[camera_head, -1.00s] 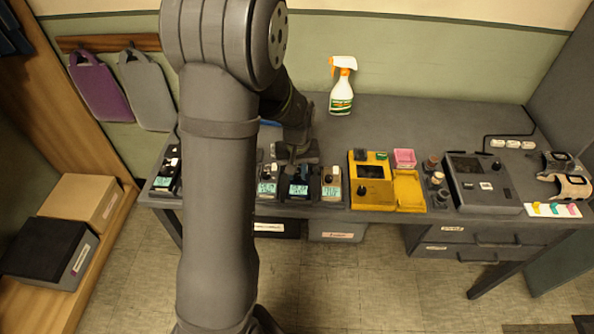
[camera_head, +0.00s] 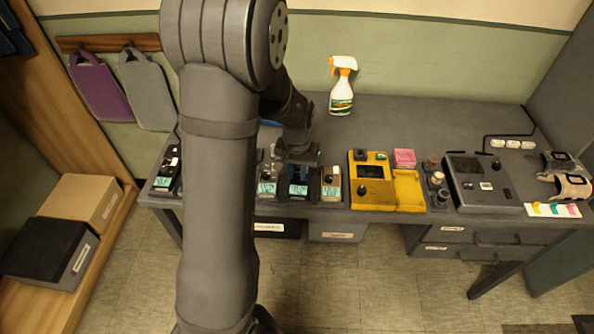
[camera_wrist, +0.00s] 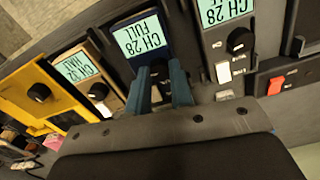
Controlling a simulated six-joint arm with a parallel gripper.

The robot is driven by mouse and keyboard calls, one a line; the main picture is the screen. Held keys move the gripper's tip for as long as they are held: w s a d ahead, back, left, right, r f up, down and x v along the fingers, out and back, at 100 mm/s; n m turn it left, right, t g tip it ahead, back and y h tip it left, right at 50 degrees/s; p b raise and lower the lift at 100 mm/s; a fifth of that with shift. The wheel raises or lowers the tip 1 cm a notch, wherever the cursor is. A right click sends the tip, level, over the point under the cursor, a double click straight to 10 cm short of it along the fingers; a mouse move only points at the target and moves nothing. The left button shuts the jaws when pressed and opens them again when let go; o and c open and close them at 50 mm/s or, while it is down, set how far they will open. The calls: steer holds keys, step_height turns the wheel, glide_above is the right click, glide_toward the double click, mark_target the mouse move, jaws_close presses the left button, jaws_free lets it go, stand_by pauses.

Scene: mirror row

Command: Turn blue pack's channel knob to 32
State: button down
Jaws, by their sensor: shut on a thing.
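The blue pack (camera_wrist: 150,43) stands in the row of packs, and its display reads "CH 28 FULL". It also shows in the head view (camera_head: 299,181), just in front of my gripper (camera_head: 298,158). In the wrist view my gripper (camera_wrist: 164,84) has its two blue-grey fingers on either side of the blue pack's dark channel knob (camera_wrist: 159,68), shut on it. The fingers hide parts of the knob, so its pointer direction cannot be told.
A tan pack (camera_wrist: 92,74) and a grey pack (camera_wrist: 228,28) reading "CH 28" flank the blue one closely. A yellow unit (camera_head: 375,186), a pink block (camera_head: 404,157) and a spray bottle (camera_head: 341,90) share the desk. The desk's back is mostly clear.

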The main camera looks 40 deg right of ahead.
mark_target(297, 176)
steer(key=shift+m, duration=1.5)
steer(key=c, duration=1.3)
jaws_free()
steer(key=shift+o, duration=0.2)
step_height(297, 176, up, 18)
steer(key=shift+f, duration=0.25)
